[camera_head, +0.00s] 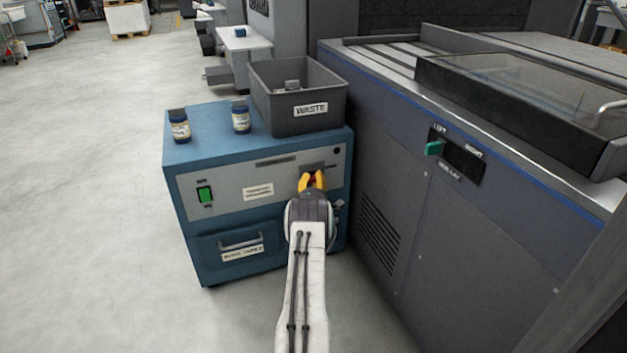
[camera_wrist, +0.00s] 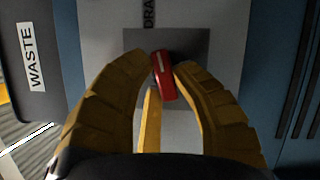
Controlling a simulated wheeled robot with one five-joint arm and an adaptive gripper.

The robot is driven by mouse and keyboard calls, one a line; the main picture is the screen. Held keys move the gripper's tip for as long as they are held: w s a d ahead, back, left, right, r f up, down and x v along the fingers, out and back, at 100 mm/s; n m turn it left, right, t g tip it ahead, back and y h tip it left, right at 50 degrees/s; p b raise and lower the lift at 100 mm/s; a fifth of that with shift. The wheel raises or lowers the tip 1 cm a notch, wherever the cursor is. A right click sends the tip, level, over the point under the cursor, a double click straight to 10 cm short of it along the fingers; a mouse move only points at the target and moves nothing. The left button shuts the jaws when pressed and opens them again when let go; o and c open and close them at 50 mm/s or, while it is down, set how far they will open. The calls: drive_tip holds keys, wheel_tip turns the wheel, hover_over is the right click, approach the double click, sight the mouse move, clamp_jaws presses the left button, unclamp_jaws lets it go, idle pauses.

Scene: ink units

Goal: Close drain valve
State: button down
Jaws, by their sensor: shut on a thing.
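The drain valve shows as a red handle (camera_wrist: 163,76) on a dark plate (camera_wrist: 192,42) in the wrist view, below lettering that begins "DRA". The handle is slightly tilted, with a pale line along it. My gripper (camera_wrist: 162,70) has its yellow fingers on both sides of the handle and is shut on it. In the head view my gripper (camera_head: 312,180) reaches the right part of the front panel of the blue cabinet (camera_head: 190,250). There the fingers hide most of the handle, and only a bit of red shows between them.
On the cabinet stand a grey waste bin (camera_head: 280,125) and two jars (camera_head: 179,127), (camera_head: 241,118). The panel has a green switch (camera_head: 204,194) and a drawer (camera_head: 240,247) below. A large grey machine (camera_head: 400,200) stands close on the right. The floor at left is clear.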

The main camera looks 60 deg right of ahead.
drive_tip(key=shift+w+n, duration=0.1)
drive_tip(key=shift+n, duration=0.6)
drive_tip(key=c, duration=1)
unclamp_jaws()
drive_tip(key=shift+a, duration=0.1)
drive_tip(key=shift+f+v, duration=0.1)
drive_tip(key=shift+v, duration=2.9)
drive_tip(key=shift+f+v, duration=0.15)
drive_tip(key=shift+v, duration=2.8)
